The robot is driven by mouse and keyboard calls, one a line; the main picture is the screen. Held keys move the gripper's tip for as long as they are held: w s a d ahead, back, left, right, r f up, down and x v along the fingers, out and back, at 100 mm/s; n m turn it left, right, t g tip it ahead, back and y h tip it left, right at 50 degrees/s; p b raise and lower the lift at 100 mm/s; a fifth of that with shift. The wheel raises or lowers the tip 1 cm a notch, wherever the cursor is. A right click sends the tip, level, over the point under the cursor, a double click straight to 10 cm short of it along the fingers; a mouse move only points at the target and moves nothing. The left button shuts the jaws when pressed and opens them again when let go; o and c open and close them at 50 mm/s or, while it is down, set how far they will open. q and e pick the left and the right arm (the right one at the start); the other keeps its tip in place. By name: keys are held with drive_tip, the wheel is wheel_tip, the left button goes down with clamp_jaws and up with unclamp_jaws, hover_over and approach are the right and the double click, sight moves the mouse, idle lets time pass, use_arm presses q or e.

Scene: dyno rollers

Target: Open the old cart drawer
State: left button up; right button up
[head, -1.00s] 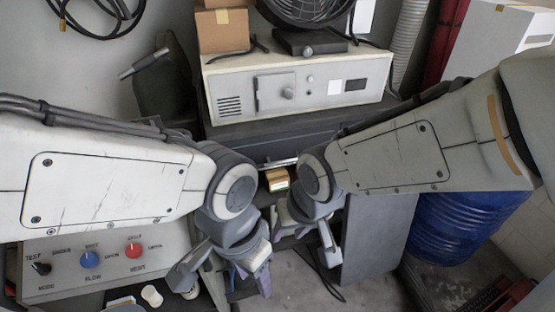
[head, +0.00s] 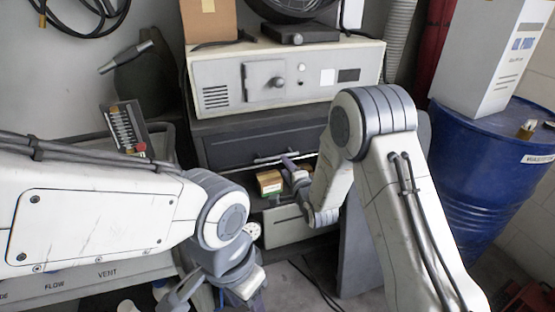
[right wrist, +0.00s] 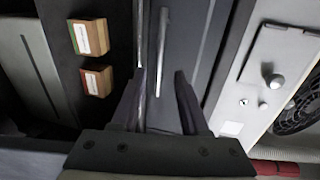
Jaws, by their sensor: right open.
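The old cart's dark grey drawer (head: 235,150) sits under the pale control box. It looks shut. Its silver bar handle (head: 272,158) runs across the front; in the right wrist view the handle (right wrist: 162,50) lies ahead, in line with the gap between the fingers. My right gripper (head: 290,170) is open in front of the drawer, close to the handle. In the right wrist view its fingers (right wrist: 158,95) are apart with nothing held; I cannot tell whether they touch anything. My left gripper (head: 215,296) hangs low at the front, fingers apart, partly cut off by the frame.
Two small boxes (right wrist: 93,58) sit on the shelf below the drawer; one box (head: 269,183) shows in the head view. A pale control box (head: 300,75) stands on the cart. A blue drum (head: 480,180) stands at right, a grey panel (head: 355,250) beside the cart.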

sight(278, 157)
drive_tip(key=x, duration=0.8)
drive_tip(key=shift+w+a, duration=0.1)
clamp_jaws()
idle(1.2)
